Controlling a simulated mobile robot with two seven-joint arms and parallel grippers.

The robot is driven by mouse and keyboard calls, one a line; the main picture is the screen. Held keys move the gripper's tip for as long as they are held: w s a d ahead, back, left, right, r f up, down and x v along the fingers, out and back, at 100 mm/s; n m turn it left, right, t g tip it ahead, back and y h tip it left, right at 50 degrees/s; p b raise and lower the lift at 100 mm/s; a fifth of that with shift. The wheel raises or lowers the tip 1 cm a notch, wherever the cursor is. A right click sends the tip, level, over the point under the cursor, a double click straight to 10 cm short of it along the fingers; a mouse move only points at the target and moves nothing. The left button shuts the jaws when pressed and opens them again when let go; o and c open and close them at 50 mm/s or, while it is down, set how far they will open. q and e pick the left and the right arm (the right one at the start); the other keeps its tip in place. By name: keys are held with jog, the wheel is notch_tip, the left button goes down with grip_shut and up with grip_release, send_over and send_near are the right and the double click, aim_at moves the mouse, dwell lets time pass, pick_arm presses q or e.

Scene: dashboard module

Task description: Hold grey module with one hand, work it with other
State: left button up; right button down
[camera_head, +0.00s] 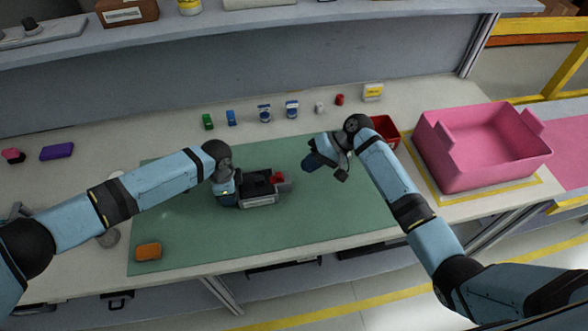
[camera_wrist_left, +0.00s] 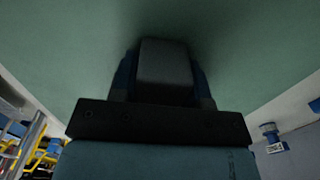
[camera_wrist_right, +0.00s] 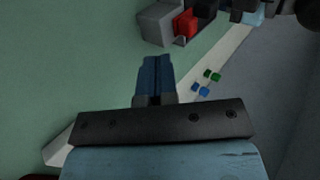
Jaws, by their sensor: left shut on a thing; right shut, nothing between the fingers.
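The grey module (camera_head: 259,198) is on the green mat (camera_head: 190,235) in the head view. It has a dark top and a red part (camera_head: 278,178) near its right end. My left gripper (camera_head: 228,192) is shut on the module's left end; the left wrist view shows a grey block (camera_wrist_left: 165,68) between its fingers. My right gripper (camera_head: 316,163) is shut and empty, above the mat to the right of the module and apart from it. In the right wrist view the module's grey end (camera_wrist_right: 155,24) and red part (camera_wrist_right: 184,24) show beyond the shut fingers (camera_wrist_right: 155,78).
A pink bin (camera_head: 480,170) stands at the right, with a small red bin (camera_head: 385,128) beside it. Several small items, including a green one (camera_head: 207,121) and a blue one (camera_head: 231,117), line the back. An orange block (camera_head: 148,251) lies at the mat's front left. The mat's front right is clear.

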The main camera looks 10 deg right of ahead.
jog(key=v, duration=0.7)
jog(key=shift+d+r, duration=0.2)
jog(key=shift+d, duration=0.05)
pick_arm(q)
jog(key=o, duration=1.3)
jog(key=shift+r, duration=0.1)
